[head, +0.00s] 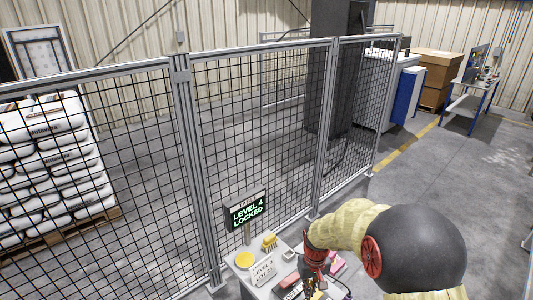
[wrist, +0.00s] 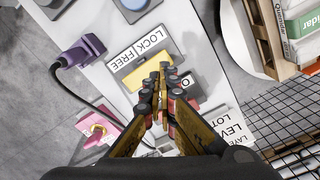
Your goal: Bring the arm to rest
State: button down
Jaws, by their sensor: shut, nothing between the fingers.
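My arm reaches in from the lower right of the head view, in a tan cover with a dark rounded joint. My gripper (head: 316,284) is at its far end, low over a small light-grey stand (head: 243,274). In the wrist view my gripper (wrist: 163,74) has its fingertips together with nothing held. The tips show in front of a yellow piece (wrist: 136,72) beside a "LOCK FREE" label (wrist: 150,46) on the stand's panel. Whether the tips touch the panel is hard to tell.
A screen (head: 247,212) reading "LEVEL 4 LOCKED" rises from the stand. A mesh fence (head: 182,130) runs behind it, with stacked white sacks (head: 52,150) beyond at left. A purple plug (wrist: 80,54) with a dark cable and a pink connector (wrist: 97,128) lie near my gripper. Floor at right is clear.

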jog(key=s+r+m+t+b, duration=0.1)
jog(key=s+r+t+b, duration=0.4)
jog(key=s+r+b, duration=0.6)
jog(key=s+r, duration=0.7)
jog(key=s, duration=0.3)
jog(key=shift+s+r+t+b, duration=0.3)
jog(key=shift+s+t+b, duration=0.05)
jog(key=shift+s+t, duration=0.05)
